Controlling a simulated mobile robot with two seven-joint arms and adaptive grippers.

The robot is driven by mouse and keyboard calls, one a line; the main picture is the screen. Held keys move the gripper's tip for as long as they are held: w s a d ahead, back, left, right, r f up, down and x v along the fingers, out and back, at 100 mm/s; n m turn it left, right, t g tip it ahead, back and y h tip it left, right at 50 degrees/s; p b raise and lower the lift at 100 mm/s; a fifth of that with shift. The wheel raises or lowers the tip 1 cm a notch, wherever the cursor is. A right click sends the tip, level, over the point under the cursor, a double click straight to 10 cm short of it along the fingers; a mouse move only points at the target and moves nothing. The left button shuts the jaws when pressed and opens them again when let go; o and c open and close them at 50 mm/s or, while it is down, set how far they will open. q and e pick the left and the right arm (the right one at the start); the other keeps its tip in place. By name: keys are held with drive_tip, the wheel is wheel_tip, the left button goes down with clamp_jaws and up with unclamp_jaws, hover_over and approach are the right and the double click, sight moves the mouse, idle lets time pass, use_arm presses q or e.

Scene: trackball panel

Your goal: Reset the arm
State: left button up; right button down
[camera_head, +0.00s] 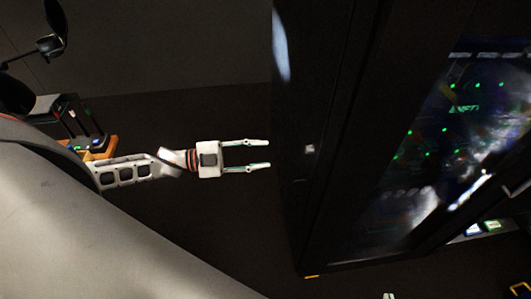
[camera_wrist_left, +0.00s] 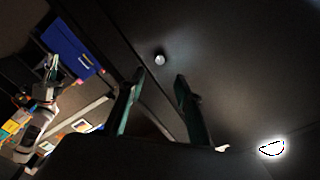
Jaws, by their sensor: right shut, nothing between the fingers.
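My left gripper (camera_head: 268,154) reaches in from the left in the head view, its two fingers apart and nothing between them. Its fingertips are close to the side of a tall dark cabinet (camera_head: 330,120); I cannot tell the exact gap. In the left wrist view the same open gripper (camera_wrist_left: 160,78) faces a dark surface with a small round bright knob or spot (camera_wrist_left: 159,60). My right gripper (camera_wrist_left: 53,66) appears small at the left of the left wrist view, shut and apart from other things. Only a small pale tip shows at the head view's bottom edge.
The cabinet has a glass front with green lights (camera_head: 428,153). Small lit screens (camera_head: 482,228) sit low at the right. An orange stand with dark devices (camera_head: 100,152) is at the left. A blue panel (camera_wrist_left: 72,47) is beyond my right arm. Dark floor (camera_head: 220,230) is clear below my left gripper.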

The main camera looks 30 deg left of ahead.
idle(0.4)
use_arm(q)
drive_tip(key=s+d+f+n+t+y, duration=0.3)
drive_tip(key=d+f+n+t+y, duration=0.15)
drive_tip(key=d+f+n, duration=0.3)
drive_tip(key=s+a+f+n+g+y, duration=0.2)
drive_tip(key=s+f+n+y, duration=0.6)
drive_tip(key=s+f, duration=0.4)
drive_tip(key=shift+s+f+g, duration=0.2)
drive_tip(key=shift+g, duration=0.65)
